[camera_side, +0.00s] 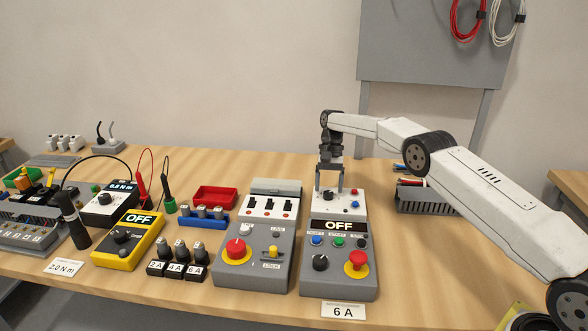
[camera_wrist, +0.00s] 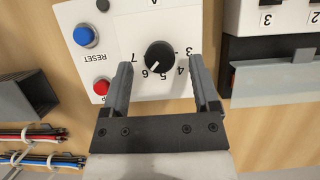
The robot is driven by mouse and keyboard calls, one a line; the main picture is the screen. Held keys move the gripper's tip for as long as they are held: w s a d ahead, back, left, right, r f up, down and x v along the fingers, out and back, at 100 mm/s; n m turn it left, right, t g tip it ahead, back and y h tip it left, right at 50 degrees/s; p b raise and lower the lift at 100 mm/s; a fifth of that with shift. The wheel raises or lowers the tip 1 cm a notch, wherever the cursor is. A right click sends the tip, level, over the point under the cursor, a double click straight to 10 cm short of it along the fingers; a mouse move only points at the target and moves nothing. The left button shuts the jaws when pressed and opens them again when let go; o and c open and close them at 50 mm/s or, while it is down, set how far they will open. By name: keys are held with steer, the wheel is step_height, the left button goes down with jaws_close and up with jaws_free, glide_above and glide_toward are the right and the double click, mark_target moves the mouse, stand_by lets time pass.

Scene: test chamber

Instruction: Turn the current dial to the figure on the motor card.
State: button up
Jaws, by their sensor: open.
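The motor card (camera_side: 343,311) reads 6 A and lies at the front of the right grey control box (camera_side: 340,279). The current dial (camera_wrist: 160,55) is a black knob with a white pointer line on a white panel (camera_wrist: 120,30). Its figures show upside down in the wrist view. The pointer faces lower left, near the 6; its exact setting is hard to tell. My gripper (camera_side: 329,191) points down over the panel at the back of that box. In the wrist view its open fingers (camera_wrist: 160,66) stand either side of the knob, with visible gaps.
A blue RESET button (camera_wrist: 84,35) and a red button (camera_wrist: 101,87) sit beside the dial. The box carries a red emergency button (camera_side: 357,260) and a black knob (camera_side: 320,262). Another grey box (camera_side: 258,270) stands left; a slotted grey duct (camera_side: 425,206) lies right.

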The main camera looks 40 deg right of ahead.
steer(key=shift+v, duration=0.85)
step_height(320, 180, up, 7)
steer(key=shift+a, duration=0.15)
steer(key=s+a+f+n+t+h, duration=0.1)
steer(key=s+a+f+n+t, duration=0.1)
steer(key=s, duration=1.3)
steer(key=s+a+f+n+t+h, duration=0.2)
steer(key=s+a+n, duration=0.5)
steer(key=s, duration=0.9)
steer(key=shift+a+t, duration=0.75)
steer(key=shift+t, duration=0.15)
